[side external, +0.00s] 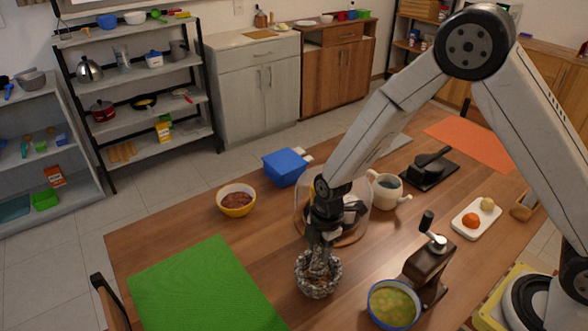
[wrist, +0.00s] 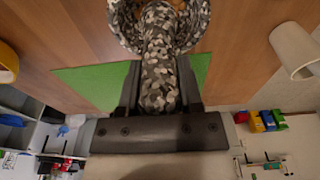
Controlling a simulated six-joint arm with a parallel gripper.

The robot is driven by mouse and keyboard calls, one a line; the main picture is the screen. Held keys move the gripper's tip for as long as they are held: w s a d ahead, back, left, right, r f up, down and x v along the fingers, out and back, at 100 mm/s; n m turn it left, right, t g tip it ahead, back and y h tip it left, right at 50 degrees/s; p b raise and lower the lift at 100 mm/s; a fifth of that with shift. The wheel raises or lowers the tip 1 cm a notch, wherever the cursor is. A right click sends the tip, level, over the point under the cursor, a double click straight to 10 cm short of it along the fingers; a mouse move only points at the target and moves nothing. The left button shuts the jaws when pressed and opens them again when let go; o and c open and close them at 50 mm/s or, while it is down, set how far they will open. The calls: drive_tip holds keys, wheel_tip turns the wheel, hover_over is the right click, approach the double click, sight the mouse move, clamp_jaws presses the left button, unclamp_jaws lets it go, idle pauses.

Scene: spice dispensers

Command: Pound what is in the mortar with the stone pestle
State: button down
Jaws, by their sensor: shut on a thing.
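The mortar (side external: 318,283) is a speckled grey stone bowl on the wooden table, with something brown inside. In the wrist view the mortar (wrist: 124,25) shows at the top edge, cut off by the frame. The speckled stone pestle (wrist: 158,65) is held between the two fingers of my gripper (wrist: 160,90), which is shut on it. The pestle's far end reaches into the mortar; its tip and most of the contents are hidden. In the side view my gripper (side external: 322,238) is right above the mortar, pointing down.
A glass-like vessel (side external: 300,211) stands just behind my gripper. A pepper mill (side external: 428,268) and a bowl of yellow-green soup (side external: 372,308) are to the right. The green mat (side external: 205,285) at left is clear.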

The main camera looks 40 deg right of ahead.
drive_tip(key=shift+f, duration=1.45)
drive_tip(key=shift+d+r, duration=0.15)
drive_tip(key=shift+r, duration=0.65)
drive_tip(key=shift+d+r, duration=0.15)
drive_tip(key=shift+r, duration=0.6)
drive_tip(key=shift+f, duration=0.2)
drive_tip(key=shift+f, duration=1.4)
drive_tip(key=shift+r, duration=0.1)
